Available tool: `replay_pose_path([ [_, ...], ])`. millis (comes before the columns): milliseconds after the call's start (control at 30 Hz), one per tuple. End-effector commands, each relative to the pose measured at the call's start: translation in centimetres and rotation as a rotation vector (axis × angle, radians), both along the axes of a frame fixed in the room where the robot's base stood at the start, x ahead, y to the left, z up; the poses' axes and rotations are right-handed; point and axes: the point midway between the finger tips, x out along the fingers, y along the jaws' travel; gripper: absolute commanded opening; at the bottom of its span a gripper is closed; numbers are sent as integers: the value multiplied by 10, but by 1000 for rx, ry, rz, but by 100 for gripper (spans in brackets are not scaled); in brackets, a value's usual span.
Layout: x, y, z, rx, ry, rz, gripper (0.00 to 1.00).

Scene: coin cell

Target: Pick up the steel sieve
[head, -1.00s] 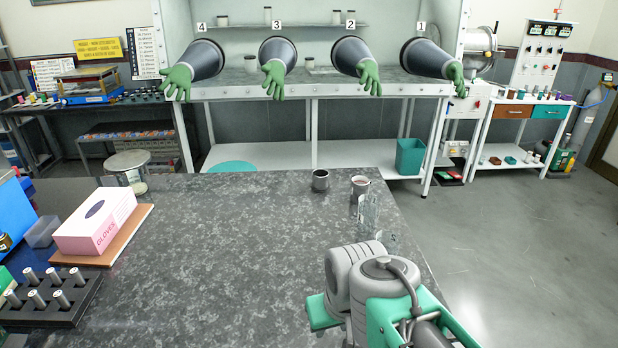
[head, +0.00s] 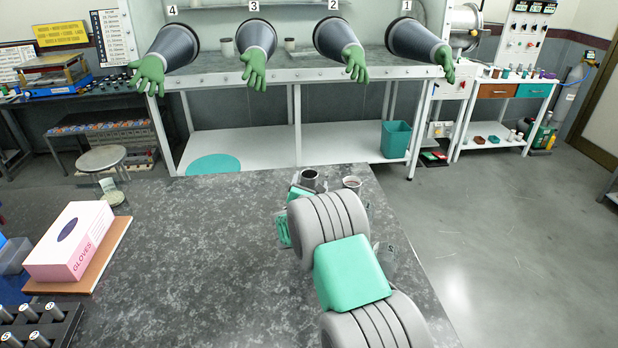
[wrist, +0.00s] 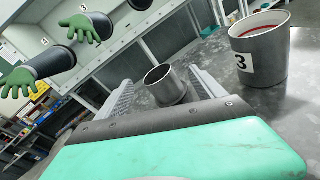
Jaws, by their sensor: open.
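A small open-topped steel cup, which looks like the steel sieve (head: 310,180), stands upright near the far edge of the dark stone-patterned table. In the wrist view the same cup (wrist: 166,86) shows between the two grey fingers of my gripper (wrist: 160,80). The fingers are apart, with a gap visible on either side of the cup, and nothing is gripped. I cannot tell how far the fingertips reach along it. In the head view my arm hides most of the gripper and the cup's lower part.
A larger steel can labelled 3 (wrist: 262,55) stands close to the right; its pale top (head: 351,182) shows in the head view. A clear numbered piece (head: 385,258) is beside my arm. A glove box (head: 75,240) and a dark rack are left. The table's middle left is clear.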

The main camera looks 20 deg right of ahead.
Motion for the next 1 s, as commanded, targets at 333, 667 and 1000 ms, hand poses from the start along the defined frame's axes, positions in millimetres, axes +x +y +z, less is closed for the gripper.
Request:
replay_pose_path([
  [333, 34, -5, -15, -362, 17, 62, 79],
  [667, 77, -26, -13, -357, 19, 61, 79],
  [1000, 83, -27, -14, -356, 19, 64, 75],
])
